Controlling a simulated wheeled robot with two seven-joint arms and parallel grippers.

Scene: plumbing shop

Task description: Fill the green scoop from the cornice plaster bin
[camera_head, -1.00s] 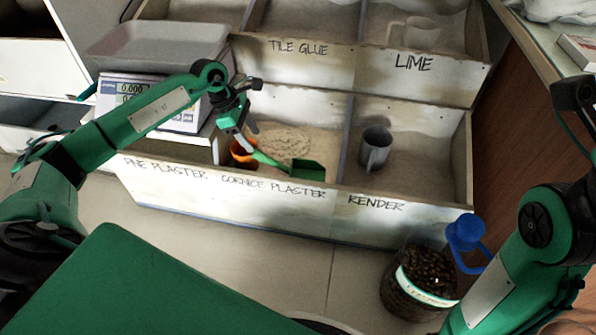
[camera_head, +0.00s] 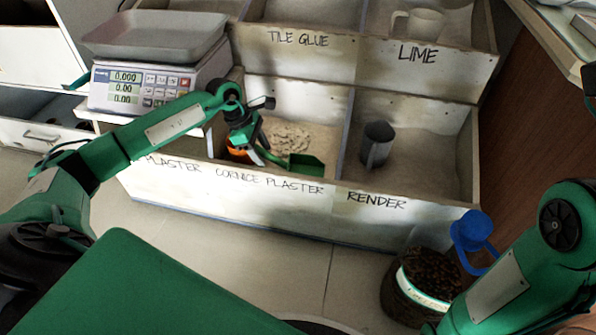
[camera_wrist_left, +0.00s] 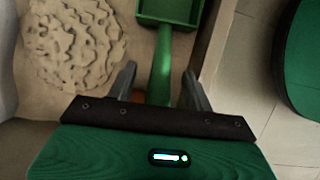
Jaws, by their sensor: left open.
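The green scoop (camera_head: 305,165) lies in the cornice plaster bin (camera_head: 270,190), near its front wall. In the left wrist view the scoop's pan (camera_wrist_left: 170,10) is at the top and its handle (camera_wrist_left: 161,65) runs down between my open fingers. My left gripper (camera_head: 262,155) is open around the handle, with a gap on each side. A mound of pale plaster (camera_head: 290,137) lies behind the scoop; it shows at upper left in the left wrist view (camera_wrist_left: 75,40). An orange object (camera_head: 238,154) is partly hidden behind my left gripper. My right gripper is out of view.
A scale (camera_head: 150,80) with a tray stands left of the bins. The render bin (camera_head: 415,205) holds a grey jug (camera_head: 376,145); the lime bin holds a pale jug (camera_head: 420,22). A jar (camera_head: 420,285) and a blue-topped object (camera_head: 472,232) stand front right.

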